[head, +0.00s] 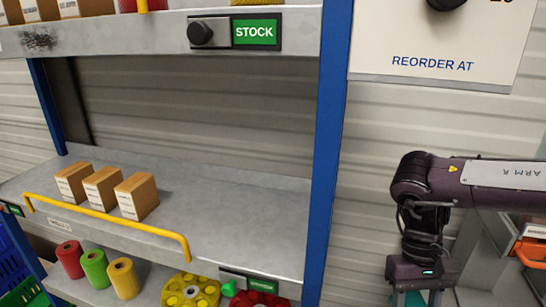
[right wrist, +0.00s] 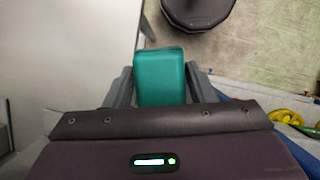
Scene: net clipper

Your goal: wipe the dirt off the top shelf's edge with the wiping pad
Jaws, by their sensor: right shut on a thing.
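The top shelf's edge (head: 130,35) runs across the upper left of the head view. A dark smudge of dirt (head: 38,40) is on it near the left end. My right gripper (right wrist: 158,85) is shut on a teal wiping pad (right wrist: 160,72), which sits between its two fingers in the right wrist view. In the head view my right arm hangs at the right, well away from the shelf edge, with its gripper low at the bottom border. My left gripper is not in view.
A green STOCK label (head: 254,31) with a black knob (head: 200,33) is on the top edge. A blue post (head: 328,150) stands between the shelves and my right arm. The lower shelf (head: 230,200) holds small boxes (head: 101,188) behind a yellow rail (head: 110,222). A REORDER AT sign (head: 430,40) hangs upper right.

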